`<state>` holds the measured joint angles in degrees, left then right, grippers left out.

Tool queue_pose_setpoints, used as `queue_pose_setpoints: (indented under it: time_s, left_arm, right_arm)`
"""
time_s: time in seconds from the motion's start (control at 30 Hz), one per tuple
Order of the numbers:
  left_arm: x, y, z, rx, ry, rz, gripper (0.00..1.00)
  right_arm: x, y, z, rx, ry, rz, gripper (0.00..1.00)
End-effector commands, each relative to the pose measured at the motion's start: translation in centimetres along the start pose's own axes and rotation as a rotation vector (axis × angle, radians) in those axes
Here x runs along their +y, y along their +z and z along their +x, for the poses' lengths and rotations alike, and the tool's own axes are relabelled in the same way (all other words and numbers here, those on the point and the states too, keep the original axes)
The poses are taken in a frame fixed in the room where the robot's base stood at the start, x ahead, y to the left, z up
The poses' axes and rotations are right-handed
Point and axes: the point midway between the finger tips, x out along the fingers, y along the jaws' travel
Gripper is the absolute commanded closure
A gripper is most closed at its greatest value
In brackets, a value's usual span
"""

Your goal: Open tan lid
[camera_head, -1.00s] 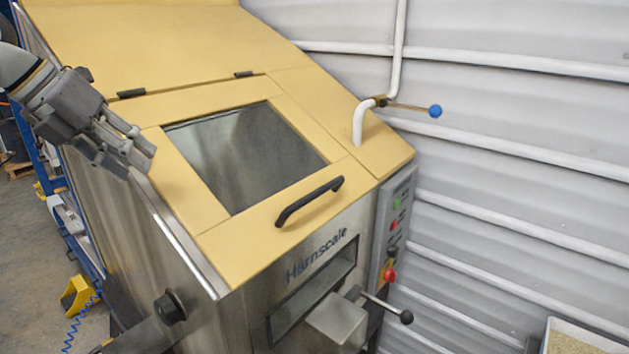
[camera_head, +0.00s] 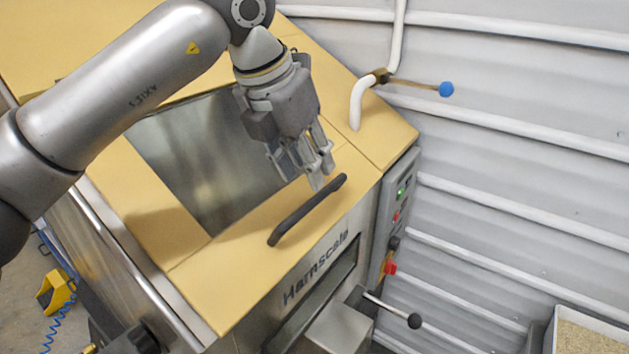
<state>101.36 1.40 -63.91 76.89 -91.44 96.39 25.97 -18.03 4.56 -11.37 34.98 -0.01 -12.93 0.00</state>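The tan lid (camera_head: 245,262) lies shut on the sloped top of the steel hopper, with a dark window (camera_head: 190,150) in its middle. A black bar handle (camera_head: 307,210) is fixed near its front edge. My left gripper (camera_head: 318,178) reaches in over the window, fingers pointing down close behind the upper right end of the handle. It looks empty, and its fingers seem a little apart; I cannot tell whether they touch the lid. My arm hides the lid's back edge and hinges. My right gripper is not in view.
A white pipe (camera_head: 358,103) with a blue-knobbed lever (camera_head: 446,89) rises right of the lid. A control panel (camera_head: 397,215) is on the hopper's right side. A black-knobbed lever (camera_head: 414,320) sticks out in front. A bin of grain (camera_head: 585,338) stands at bottom right.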

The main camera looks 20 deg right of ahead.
Motion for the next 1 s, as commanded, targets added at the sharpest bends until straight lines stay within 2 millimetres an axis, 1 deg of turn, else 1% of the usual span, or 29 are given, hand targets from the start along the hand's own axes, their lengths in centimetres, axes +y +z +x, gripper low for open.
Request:
queue_pose_setpoints:
  time_s: [0.03, 0.07, 0.17, 0.27, 0.33, 0.4, 0.5, 0.57, 0.73, 0.77, 0.9, 1.0]
  left_arm:
    - [-0.1, 0.0, 1.0, 0.005, -0.003, 0.0, 0.65]
    - [-0.1, 0.0, 1.5, 0.004, -0.004, 0.0, 0.65]
    - [0.0, 0.0, 3.3, 0.003, -0.003, -0.001, 0.65]
    - [0.0, 0.0, 4.7, 0.002, -0.002, -0.001, 0.65]
    - [0.0, 0.0, 5.5, 0.001, -0.001, -0.001, 0.65]
    - [0.0, 0.0, 6.0, 0.001, -0.001, -0.001, 0.65]
    - [0.0, 0.0, 6.3, 0.0, -0.001, -0.001, 0.65]
    - [0.0, 0.0, 6.4, 0.0, -0.001, -0.001, 0.65]
    - [0.1, 0.0, 6.4, 0.0, 0.0, -0.001, 0.65]
    - [0.1, 0.0, 6.4, 0.0, 0.0, -0.001, 0.67]
    - [0.1, 0.0, 6.4, 0.0, 0.0, -0.001, 0.85]
    - [0.1, 0.0, 6.4, 0.0, 0.0, -0.001, 0.98]
  right_arm:
    - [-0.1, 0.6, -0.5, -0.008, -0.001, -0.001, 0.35]
    - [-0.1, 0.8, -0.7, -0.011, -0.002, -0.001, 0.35]
    - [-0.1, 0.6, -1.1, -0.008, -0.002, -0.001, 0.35]
    - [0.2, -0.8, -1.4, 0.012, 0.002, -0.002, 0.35]
    - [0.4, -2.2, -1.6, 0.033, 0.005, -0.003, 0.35]
    - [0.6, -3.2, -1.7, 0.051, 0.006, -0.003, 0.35]
    - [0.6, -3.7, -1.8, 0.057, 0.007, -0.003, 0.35]
    - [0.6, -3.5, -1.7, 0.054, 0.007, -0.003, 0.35]
    - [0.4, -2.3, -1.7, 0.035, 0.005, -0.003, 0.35]
    - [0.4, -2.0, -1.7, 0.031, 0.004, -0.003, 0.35]
    - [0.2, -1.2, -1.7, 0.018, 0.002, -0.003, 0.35]
    - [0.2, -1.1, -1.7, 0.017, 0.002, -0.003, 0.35]
